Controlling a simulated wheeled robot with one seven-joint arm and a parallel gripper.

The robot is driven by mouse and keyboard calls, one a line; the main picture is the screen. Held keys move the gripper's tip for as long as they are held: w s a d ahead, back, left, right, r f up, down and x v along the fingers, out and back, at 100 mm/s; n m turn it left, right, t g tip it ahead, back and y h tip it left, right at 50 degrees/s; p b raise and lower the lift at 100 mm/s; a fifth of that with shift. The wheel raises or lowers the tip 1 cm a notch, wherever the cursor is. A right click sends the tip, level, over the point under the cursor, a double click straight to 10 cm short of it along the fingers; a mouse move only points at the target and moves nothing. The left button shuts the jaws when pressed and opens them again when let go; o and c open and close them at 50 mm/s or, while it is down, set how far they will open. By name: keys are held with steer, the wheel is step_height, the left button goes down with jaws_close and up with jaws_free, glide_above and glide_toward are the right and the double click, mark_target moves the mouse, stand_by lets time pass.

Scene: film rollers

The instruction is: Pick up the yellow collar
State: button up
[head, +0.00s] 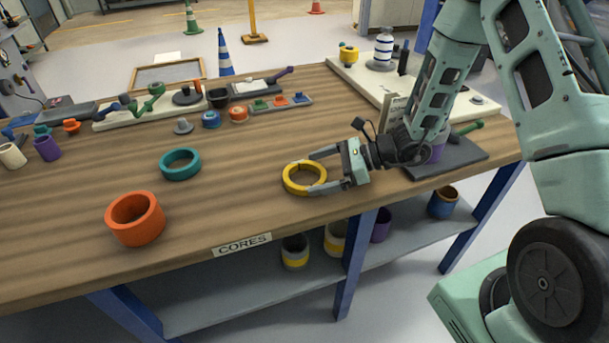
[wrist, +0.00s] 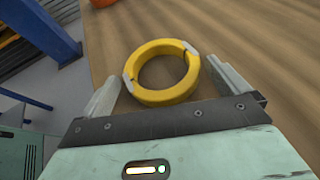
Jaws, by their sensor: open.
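The yellow collar (head: 290,184) is a flat ring lying on the wooden table near its front edge. In the wrist view the collar (wrist: 150,97) sits ahead of my gripper, between the lines of the two fingers, with light grey patches on its left and upper right rim. My gripper (head: 318,170) is open, its fingers pointing left in the head view and reaching to the collar's right part. In the wrist view my gripper (wrist: 165,85) has one finger on each side of the collar's near part. I cannot tell whether the fingers touch it.
A teal ring (head: 180,176) and a larger orange ring (head: 135,233) lie on the table (head: 60,240) to the left. Trays with small parts stand along the back. A dark board (head: 465,155) lies at the right. Bare table surrounds the collar.

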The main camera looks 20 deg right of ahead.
steer(key=shift+x, duration=0.9)
steer(key=shift+c, duration=0.3)
steer(key=c, duration=0.8)
steer(key=shift+o, duration=0.2)
